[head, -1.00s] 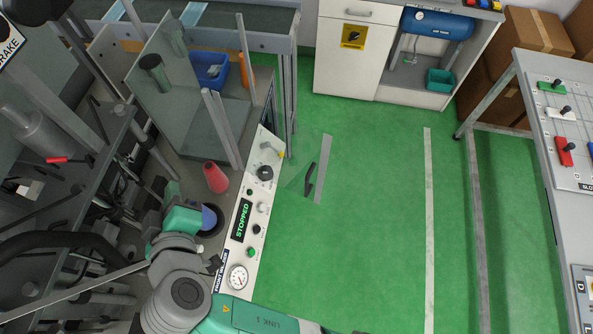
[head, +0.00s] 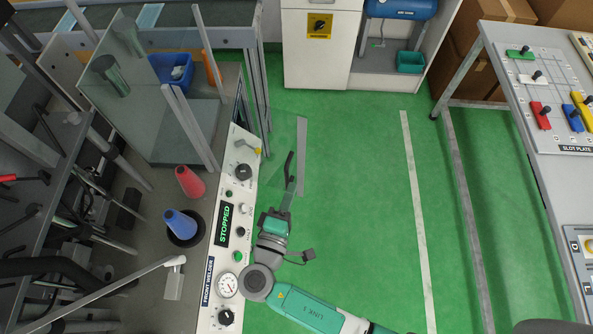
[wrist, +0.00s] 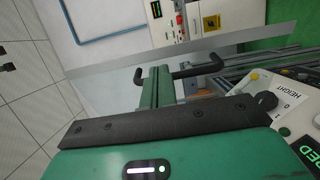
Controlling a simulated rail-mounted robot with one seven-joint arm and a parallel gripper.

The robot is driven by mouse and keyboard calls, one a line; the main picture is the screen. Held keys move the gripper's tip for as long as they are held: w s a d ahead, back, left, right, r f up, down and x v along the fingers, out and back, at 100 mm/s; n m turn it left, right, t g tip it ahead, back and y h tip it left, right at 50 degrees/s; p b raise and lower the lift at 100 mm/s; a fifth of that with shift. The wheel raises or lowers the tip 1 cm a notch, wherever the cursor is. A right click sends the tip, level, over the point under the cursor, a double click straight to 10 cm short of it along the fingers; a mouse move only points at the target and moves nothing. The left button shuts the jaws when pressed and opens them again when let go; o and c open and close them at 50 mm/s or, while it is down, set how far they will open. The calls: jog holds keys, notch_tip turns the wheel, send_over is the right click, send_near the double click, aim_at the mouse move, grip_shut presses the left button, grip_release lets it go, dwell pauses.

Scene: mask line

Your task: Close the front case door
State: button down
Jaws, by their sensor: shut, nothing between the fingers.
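The front case door is a clear panel with a grey edge strip (head: 302,155) and a black handle (head: 289,168). In the head view it stands out to the right of the control panel, over the green floor. Its strip (wrist: 180,54) and handle (wrist: 205,68) also show in the wrist view. My gripper (head: 287,193) is at the near end of the handle in the head view. In the wrist view its shut green fingers (wrist: 158,85) overlap the middle of the handle. I cannot tell whether they touch it. Nothing is held.
The control panel (head: 226,225), reading STOPPED, runs along the machine's edge left of my gripper. Green floor (head: 350,200) is clear to the right, up to the slot plate table (head: 560,185).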

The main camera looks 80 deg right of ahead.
aim_at(301, 164)
jog(key=shift+s+d+p, duration=0.1)
jog(key=shift+s+d, duration=0.05)
jog(key=shift+d, duration=0.75)
jog(key=shift+s+d+p, duration=0.1)
jog(key=shift+s+d, duration=0.1)
jog(key=shift+d, duration=0.7)
jog(key=shift+s+d+p, duration=0.1)
jog(key=shift+s+d, duration=0.05)
jog(key=shift+d, duration=0.75)
jog(key=shift+d, duration=0.1)
